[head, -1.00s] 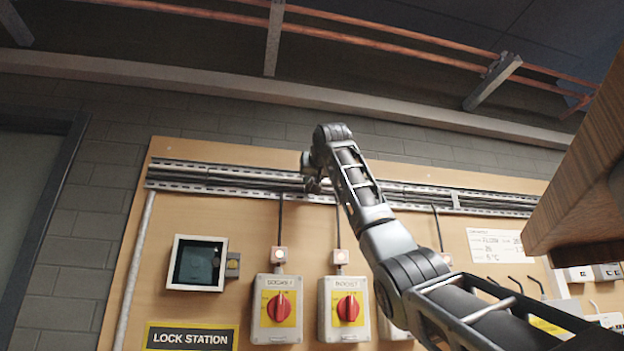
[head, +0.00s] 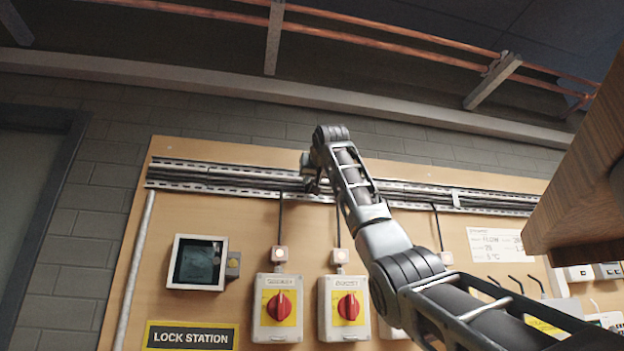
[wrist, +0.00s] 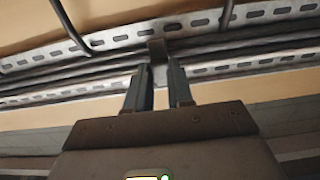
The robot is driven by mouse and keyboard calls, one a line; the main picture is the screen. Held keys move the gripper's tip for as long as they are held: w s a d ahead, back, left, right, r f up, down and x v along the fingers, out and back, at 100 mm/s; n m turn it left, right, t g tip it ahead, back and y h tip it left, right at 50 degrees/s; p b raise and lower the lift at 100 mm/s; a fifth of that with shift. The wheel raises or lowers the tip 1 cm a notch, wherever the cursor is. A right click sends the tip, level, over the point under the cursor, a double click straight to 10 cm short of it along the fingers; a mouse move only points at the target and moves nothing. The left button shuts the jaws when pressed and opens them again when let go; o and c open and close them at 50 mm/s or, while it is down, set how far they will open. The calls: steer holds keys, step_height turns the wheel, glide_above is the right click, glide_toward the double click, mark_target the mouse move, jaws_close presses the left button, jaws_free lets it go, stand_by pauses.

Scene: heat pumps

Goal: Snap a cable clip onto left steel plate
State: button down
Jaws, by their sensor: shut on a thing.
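A slotted steel rail (head: 230,189) runs along the upper part of the wooden board, with dark cables above it. It also crosses the wrist view (wrist: 110,39). I cannot tell which part is the left steel plate. My gripper (wrist: 160,68) is shut on a small grey cable clip (wrist: 157,49) at its fingertips. The clip appears in front of the cables and the rail edge; I cannot tell whether it touches them. In the head view my gripper (head: 309,176) is at the rail, partly hidden by my wrist, and the clip cannot be made out.
Below the rail are two red rotary switches (head: 281,307) (head: 348,307) and a small screen (head: 198,262). A wooden block (head: 575,180) juts in at the right. Copper pipes (head: 400,38) run overhead.

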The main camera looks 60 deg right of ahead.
steer(key=shift+w+d, duration=0.2)
stand_by(0.8)
steer(key=c, duration=1.1)
jaws_free()
steer(key=shift+b+v, duration=0.8)
steer(key=shift+v, duration=0.05)
steer(key=shift+b+v, duration=3.25)
steer(key=shift+v, duration=2.8)
